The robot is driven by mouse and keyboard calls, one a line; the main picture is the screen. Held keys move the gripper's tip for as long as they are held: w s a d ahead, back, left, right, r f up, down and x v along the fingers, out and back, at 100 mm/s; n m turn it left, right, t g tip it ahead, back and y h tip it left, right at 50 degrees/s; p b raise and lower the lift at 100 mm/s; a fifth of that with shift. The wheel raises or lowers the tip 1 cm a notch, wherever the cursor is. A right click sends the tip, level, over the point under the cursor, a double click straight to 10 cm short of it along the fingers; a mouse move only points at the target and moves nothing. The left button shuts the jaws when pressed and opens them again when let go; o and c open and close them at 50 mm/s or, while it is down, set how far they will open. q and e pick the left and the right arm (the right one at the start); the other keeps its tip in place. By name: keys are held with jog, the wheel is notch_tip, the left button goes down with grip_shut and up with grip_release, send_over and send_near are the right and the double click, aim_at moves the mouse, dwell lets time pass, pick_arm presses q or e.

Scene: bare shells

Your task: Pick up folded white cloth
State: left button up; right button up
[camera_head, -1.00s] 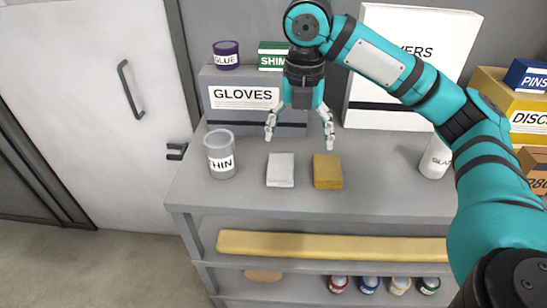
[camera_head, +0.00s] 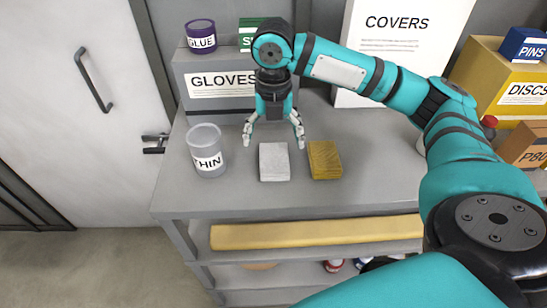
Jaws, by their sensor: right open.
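The folded white cloth (camera_head: 274,162) lies flat on the grey shelf top. My right gripper (camera_head: 273,140) points down with its fingers spread, open and empty. It appears just behind and above the white cloth; its exact height over the shelf is hard to tell. A folded yellow-brown cloth (camera_head: 325,160) lies just right of the white one, with a narrow gap between them. My left gripper is not in view.
A clear THIN cup (camera_head: 207,151) stands left of the white cloth. A GLOVES box (camera_head: 219,88) and a COVERS box (camera_head: 400,50) stand behind. A yellow DISCS box (camera_head: 510,85) is at right. The shelf top's front strip (camera_head: 290,198) is clear.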

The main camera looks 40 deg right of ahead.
aim_at(274, 157)
jog(key=shift+s+f, duration=0.1)
jog(key=shift+f, duration=0.45)
jog(key=shift+s+f+p, duration=0.1)
jog(key=shift+f+p, duration=0.25)
notch_tip(274, 157, down, 4)
jog(key=shift+s+r+p, duration=0.1)
jog(key=shift+r+p, duration=0.05)
jog(key=shift+p, duration=0.55)
jog(key=shift+f, duration=0.4)
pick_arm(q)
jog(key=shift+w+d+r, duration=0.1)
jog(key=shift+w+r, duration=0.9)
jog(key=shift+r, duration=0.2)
pick_arm(e)
jog(key=c, duration=1.3)
